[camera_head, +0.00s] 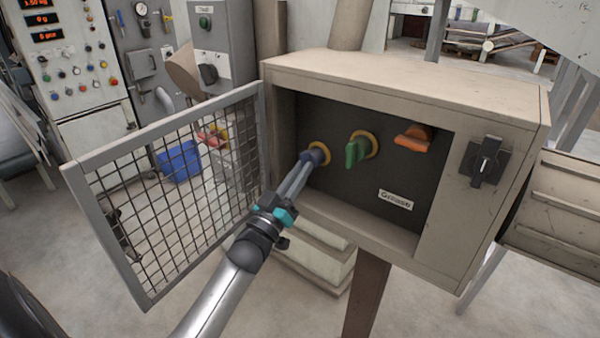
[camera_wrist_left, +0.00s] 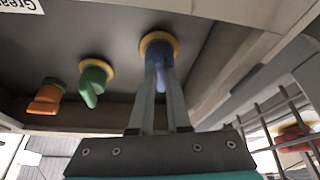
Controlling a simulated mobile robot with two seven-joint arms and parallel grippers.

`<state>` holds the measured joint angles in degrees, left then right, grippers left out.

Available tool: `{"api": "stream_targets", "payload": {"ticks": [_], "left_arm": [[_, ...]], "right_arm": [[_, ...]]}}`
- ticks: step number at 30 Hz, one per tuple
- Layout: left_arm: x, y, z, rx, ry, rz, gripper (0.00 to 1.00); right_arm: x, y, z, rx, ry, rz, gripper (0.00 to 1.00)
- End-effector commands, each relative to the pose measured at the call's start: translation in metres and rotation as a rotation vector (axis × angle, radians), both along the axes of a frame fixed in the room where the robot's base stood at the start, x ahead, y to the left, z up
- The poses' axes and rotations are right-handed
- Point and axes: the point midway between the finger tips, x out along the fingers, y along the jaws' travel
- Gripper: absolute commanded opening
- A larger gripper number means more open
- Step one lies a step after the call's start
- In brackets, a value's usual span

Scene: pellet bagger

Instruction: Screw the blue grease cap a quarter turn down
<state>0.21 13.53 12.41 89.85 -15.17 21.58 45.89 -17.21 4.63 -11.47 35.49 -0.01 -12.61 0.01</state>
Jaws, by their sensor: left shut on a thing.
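The blue grease cap (camera_head: 314,156) sits on a yellow ring at the left of the dark panel inside the beige box. My left gripper (camera_head: 309,160) reaches into the box from below left, with its fingers shut on the blue cap. In the left wrist view the blue cap (camera_wrist_left: 160,52) shows between and behind the two fingers (camera_wrist_left: 161,75), which hide part of it. A green cap (camera_head: 357,150) and an orange cap (camera_head: 414,138) sit to its right on the same panel. My right gripper is not in view.
The mesh door (camera_head: 180,185) of the box stands open on the left, close to my left arm. A label (camera_head: 396,199) is on the panel below the caps. A black rotary switch (camera_head: 484,161) is on the box's right front. A blue bin (camera_head: 181,161) stands behind the mesh.

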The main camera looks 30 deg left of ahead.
Motion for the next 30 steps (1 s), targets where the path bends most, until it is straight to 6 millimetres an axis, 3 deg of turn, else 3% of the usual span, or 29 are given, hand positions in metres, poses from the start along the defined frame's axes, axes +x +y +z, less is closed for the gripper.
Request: {"api": "stream_targets", "payload": {"ticks": [13, 22, 30], "left_arm": [[-0.0002, 0.0000, -0.0003, 0.004, 0.000, 0.000, 0.00], [0.0003, 0.0028, -0.0008, 0.224, -0.017, -0.001, 0.00], [0.0000, 0.0024, -0.0008, 0.247, -0.019, 0.000, 0.00]], "right_arm": [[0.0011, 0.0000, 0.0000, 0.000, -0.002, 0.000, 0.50], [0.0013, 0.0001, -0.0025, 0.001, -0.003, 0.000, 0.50], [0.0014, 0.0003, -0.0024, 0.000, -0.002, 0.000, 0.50]]}}
